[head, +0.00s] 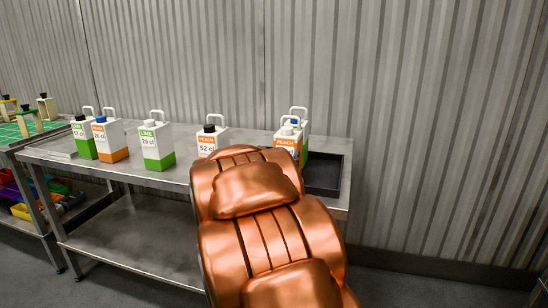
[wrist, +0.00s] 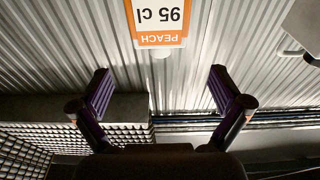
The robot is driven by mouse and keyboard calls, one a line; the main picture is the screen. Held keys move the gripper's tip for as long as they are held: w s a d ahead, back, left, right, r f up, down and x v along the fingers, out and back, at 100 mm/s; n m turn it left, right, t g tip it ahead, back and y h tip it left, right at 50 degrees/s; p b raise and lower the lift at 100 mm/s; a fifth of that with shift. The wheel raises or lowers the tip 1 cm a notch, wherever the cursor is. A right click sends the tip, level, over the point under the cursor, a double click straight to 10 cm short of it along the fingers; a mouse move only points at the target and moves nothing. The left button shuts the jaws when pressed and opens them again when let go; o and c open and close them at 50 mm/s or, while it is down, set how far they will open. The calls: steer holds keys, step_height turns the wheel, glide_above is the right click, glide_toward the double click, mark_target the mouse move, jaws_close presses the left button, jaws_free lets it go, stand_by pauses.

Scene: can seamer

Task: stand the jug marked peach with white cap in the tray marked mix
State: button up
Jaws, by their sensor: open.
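A peach jug (head: 287,142) with a pale cap stands on the metal table, partly hidden by my copper arm. In the wrist view, which is upside down, a jug marked PEACH 95 cl (wrist: 160,22) with a white cap is ahead, centred between my fingers and apart from them; I cannot be sure it is the same jug. My gripper (wrist: 162,88) is open and empty. In the head view it is hidden behind my arm. A dark tray (head: 343,172) lies at the table's right end; I cannot read any marking on it.
A green-based jug (head: 305,148) stands just behind the peach one. A black-capped peach jug (head: 210,140) is left of my arm. A lime jug (head: 156,145) and two more jugs stand farther left on the table (head: 185,178). A corrugated wall is behind.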

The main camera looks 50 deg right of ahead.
steer(key=shift+a, duration=0.1)
steer(key=w+a+f+n+t+y, duration=0.25)
steer(key=w+a+f+y, duration=0.3)
steer(key=a, duration=0.55)
steer(key=w+a+f+n+t+y, duration=0.1)
steer(key=w+a+f+n+y, duration=0.5)
steer(key=a, duration=0.5)
steer(key=s+a+f+n+g+y, duration=0.1)
steer(key=s+a+f+g+y, duration=0.2)
steer(key=a, duration=0.5)
steer(key=s+a+f+n+g+y, duration=0.1)
steer(key=s+a+f+y, duration=0.2)
steer(key=s+a+f, duration=0.3)
steer(key=s+a+n+g, duration=0.1)
steer(key=s+a+g, duration=0.3)
steer(key=s, duration=0.7)
steer(key=s+a+f+n+g+y, duration=0.1)
steer(key=s+a+g, duration=0.4)
steer(key=s, duration=0.7)
steer(key=shift+s+f+n, duration=0.15)
steer(key=shift+s+n, duration=0.15)
steer(key=shift+n, duration=0.45)
